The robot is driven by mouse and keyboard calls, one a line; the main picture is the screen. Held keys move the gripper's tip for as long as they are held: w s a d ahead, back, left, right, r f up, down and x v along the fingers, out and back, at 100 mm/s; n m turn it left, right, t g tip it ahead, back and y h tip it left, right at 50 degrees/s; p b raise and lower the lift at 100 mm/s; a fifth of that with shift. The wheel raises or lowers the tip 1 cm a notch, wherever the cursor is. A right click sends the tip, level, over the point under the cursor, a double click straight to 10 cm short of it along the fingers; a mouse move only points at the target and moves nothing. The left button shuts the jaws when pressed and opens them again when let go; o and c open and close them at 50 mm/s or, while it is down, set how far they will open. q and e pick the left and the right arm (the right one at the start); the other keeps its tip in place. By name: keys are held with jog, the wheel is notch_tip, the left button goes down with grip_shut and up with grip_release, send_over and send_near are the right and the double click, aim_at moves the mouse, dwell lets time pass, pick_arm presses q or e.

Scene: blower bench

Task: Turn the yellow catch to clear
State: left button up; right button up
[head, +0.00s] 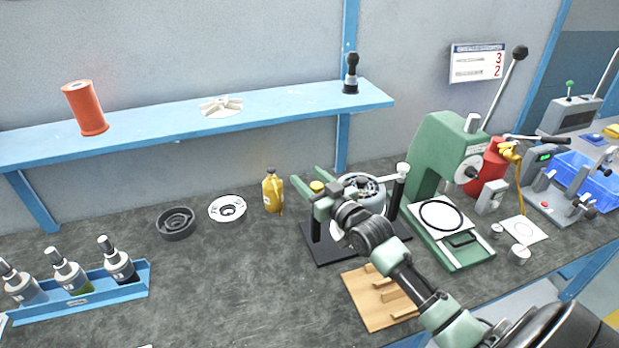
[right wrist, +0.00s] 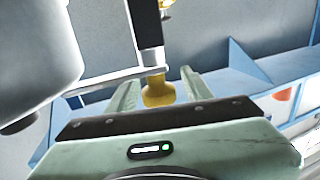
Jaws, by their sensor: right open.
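The yellow catch (head: 317,187) is a small round knob on top of a black post of the dark fixture (head: 320,252) at mid-bench. It also shows in the right wrist view (right wrist: 158,93), below a black post. My right gripper (head: 316,181) is open, with one pale green finger on each side of the catch. In the right wrist view the fingers (right wrist: 159,88) stand apart with the catch between them; I cannot tell whether either touches it. A grey round housing (head: 368,188) sits in the fixture, partly hidden by my right arm. My left gripper is not in view.
A wooden block rack (head: 365,312) lies in front of the fixture. A green press (head: 446,160) stands to its right, a yellow bottle (head: 272,190) to its left. Dark and white rings (head: 176,223) lie further left.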

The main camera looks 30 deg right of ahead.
grip_shut()
dwell(1.4)
